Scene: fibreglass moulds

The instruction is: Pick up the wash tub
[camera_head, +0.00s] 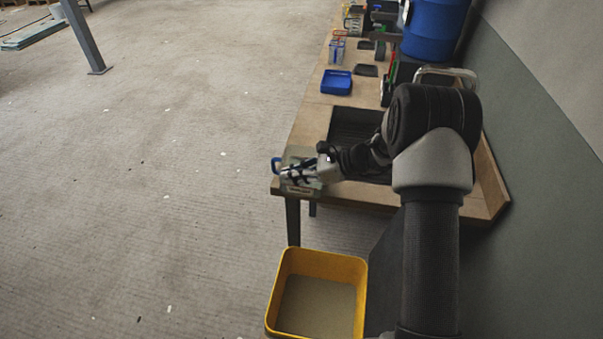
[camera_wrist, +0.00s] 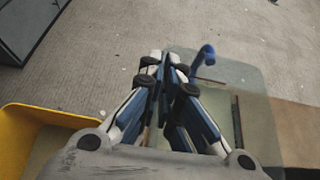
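A see-through, grey-green tub, which I take for the wash tub (camera_head: 301,188), is at the near left corner of the wooden bench. It shows in the wrist view (camera_wrist: 222,74) with a blue hooked handle (camera_wrist: 203,62) standing up from its far side. My gripper (camera_head: 287,172) is over the tub. In the wrist view my gripper (camera_wrist: 164,60) has its fingertips drawn close together along the tub's left wall, seemingly pinching it. The fingers hide part of that wall. Whether the tub's base rests on the bench is unclear.
A yellow bin (camera_head: 362,290) stands below the bench end, close by. On the bench (camera_head: 308,118) are a dark tray (camera_head: 345,122), a blue tray (camera_head: 336,82) and a blue drum (camera_head: 434,30) farther back. Open floor lies left; a wall runs along the right.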

